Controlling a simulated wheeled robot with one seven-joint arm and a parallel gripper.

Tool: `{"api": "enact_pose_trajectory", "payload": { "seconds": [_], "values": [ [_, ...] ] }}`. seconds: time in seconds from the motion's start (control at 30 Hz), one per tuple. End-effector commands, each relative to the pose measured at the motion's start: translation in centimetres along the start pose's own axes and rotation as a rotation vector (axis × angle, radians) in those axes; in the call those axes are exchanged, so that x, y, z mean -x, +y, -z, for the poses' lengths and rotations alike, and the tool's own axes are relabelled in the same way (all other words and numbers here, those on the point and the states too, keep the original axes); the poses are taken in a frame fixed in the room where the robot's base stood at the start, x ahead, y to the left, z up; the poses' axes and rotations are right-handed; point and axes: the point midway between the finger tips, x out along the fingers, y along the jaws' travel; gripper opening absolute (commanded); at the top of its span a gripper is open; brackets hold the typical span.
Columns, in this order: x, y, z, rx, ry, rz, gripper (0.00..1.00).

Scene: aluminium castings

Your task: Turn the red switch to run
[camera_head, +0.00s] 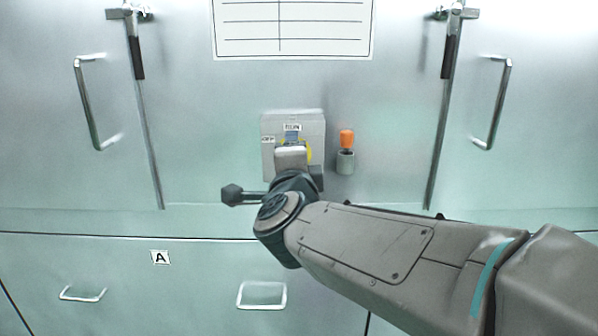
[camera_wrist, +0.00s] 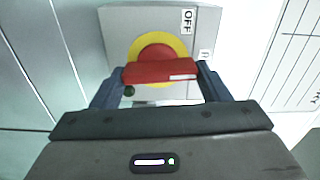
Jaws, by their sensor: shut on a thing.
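The red switch (camera_wrist: 160,71) is a bar handle on a red and yellow round base, on the face of a grey box (camera_wrist: 115,30). My gripper (camera_wrist: 160,80) is shut on the bar, one finger at each end. A white mark on the bar lies at its right end in the wrist view, on the side of a partly hidden label (camera_wrist: 205,54). The OFF label (camera_wrist: 187,21) is above. In the head view the box (camera_head: 313,120) carries a top label (camera_head: 292,127) that seems to read RUN; my gripper (camera_head: 292,140) hides the red bar.
An orange-topped grey knob or lamp (camera_head: 347,140) sits just right of the box. Cabinet doors have bar handles (camera_head: 88,103) and (camera_head: 500,102) at both sides. A white chart (camera_head: 292,25) is above; a drawer marked A (camera_head: 160,257) is below.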

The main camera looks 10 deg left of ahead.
Motion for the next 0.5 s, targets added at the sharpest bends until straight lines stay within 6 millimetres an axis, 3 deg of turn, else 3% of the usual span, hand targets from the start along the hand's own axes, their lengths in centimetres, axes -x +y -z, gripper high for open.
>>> {"api": "enact_pose_trajectory", "payload": {
  "seconds": [0.5],
  "values": [
    [0.02,0.07,-0.02,-0.101,-0.001,-0.001,0.46]
  ]
}}
